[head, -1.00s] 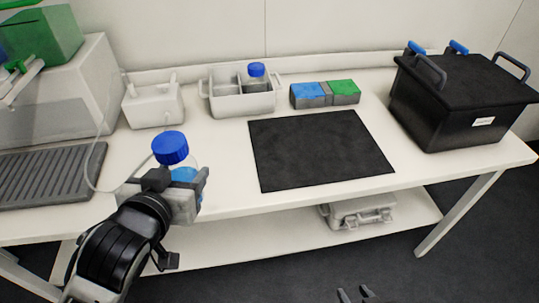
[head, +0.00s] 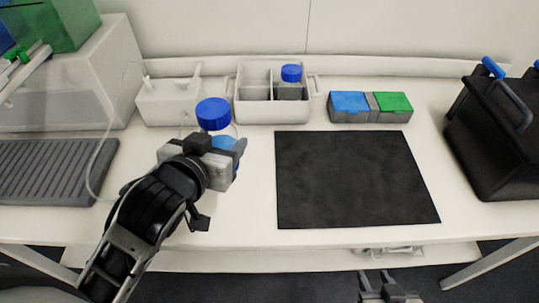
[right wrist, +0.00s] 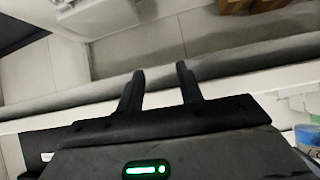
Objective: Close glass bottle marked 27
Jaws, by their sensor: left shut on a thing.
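My left gripper (head: 232,150) is shut on a bottle with a large blue cap (head: 213,113), held above the left part of the table. The cap sits above the jaws, and a second blue patch (head: 223,142) shows at the fingers. The clear outline beside the cap is faint, and the gripper hides most of the body. I cannot read a number, nor tell whether the cap is seated. Another blue-capped bottle (head: 291,74) stands in the right part of a white divided rack (head: 272,113). My right gripper (head: 387,286) is open and empty, low before the table; it also shows in the right wrist view (right wrist: 158,78).
A black mat (head: 355,180) lies clear at the middle. A grey ribbed tray (head: 50,170) lies left, a black box (head: 495,140) stands right. A thin tube hangs near the left arm.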

